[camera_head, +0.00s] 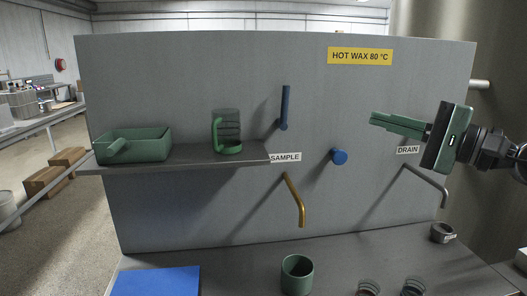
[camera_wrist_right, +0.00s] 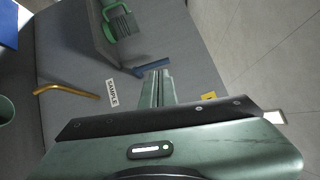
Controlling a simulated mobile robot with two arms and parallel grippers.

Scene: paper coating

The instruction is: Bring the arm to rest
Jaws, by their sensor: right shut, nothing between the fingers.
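My right gripper (camera_head: 373,118) comes in from the right in the head view, in front of the grey panel (camera_head: 215,75). Its green fingers are shut with nothing between them and point left. They appear above and to the right of the blue knob (camera_head: 339,157) and above the DRAIN label (camera_head: 408,150). In the right wrist view the closed fingers (camera_wrist_right: 157,73) extend toward the blue lever (camera_wrist_right: 153,67). I cannot tell the exact gap to the panel. My left gripper is not in view.
A shelf (camera_head: 200,157) holds a green scoop-like tray (camera_head: 135,148) and a green-handled holder (camera_head: 227,130). A brass spout (camera_head: 295,200) and grey drain pipe (camera_head: 428,187) stick out. Below are a green cup (camera_head: 297,275), blue mat (camera_head: 157,281) and small grey ring-shaped cup (camera_head: 443,232).

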